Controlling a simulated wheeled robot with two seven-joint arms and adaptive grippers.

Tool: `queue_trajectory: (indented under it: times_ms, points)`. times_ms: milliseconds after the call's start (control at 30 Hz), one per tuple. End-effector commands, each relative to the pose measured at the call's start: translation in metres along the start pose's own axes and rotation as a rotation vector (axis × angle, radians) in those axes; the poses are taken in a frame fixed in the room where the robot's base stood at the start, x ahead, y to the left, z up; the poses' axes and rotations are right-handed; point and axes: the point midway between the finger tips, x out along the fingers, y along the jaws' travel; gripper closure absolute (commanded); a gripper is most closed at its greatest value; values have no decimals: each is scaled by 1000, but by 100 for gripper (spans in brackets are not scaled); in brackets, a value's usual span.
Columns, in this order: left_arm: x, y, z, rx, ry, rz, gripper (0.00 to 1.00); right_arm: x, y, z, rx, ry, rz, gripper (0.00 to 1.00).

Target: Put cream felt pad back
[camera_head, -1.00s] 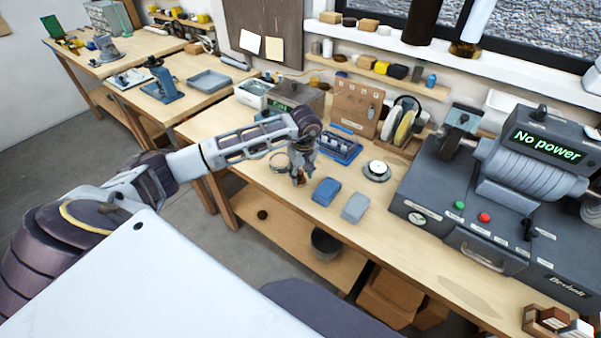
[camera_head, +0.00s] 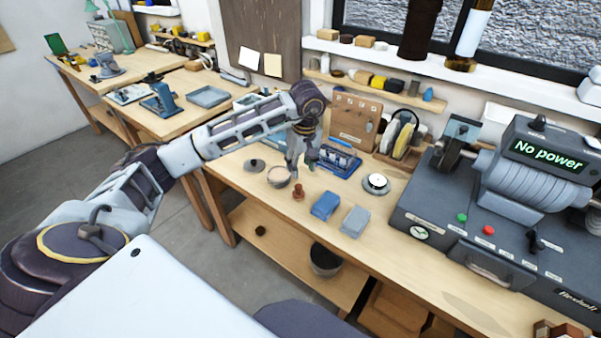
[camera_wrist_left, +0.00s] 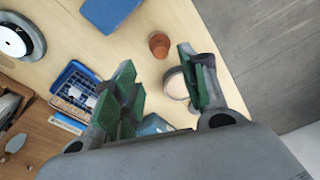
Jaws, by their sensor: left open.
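Pale, yellowish and dark round pads stand upright in a wooden rack (camera_head: 385,160) at the back of the bench in the head view. A yellowish-cream pad (camera_head: 404,139) is among them; I cannot tell for sure whether it is the felt pad named. My left gripper (camera_head: 301,166) is open and empty above the bench, left of the rack. Its green-lined fingers (camera_wrist_left: 161,68) are spread in the left wrist view. A round dish with a cream top (camera_head: 278,177) lies beside the gripper; one finger partly hides it in the wrist view (camera_wrist_left: 176,86). My right gripper is not seen.
A blue tray (camera_head: 341,162) stands behind. The large grey machine (camera_head: 480,215) fills the right side.

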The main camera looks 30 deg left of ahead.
Motion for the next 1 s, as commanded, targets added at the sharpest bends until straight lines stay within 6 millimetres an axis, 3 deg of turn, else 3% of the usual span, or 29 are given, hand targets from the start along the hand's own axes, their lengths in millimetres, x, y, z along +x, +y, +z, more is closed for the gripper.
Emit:
queue_trajectory:
  times_ms: [300, 1000]
  points:
    - [-14, 0, 0, 0, 1, 0, 56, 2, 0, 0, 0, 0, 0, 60]
    - [-14, 0, 0, 0, 0, 1, 56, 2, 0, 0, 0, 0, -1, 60]
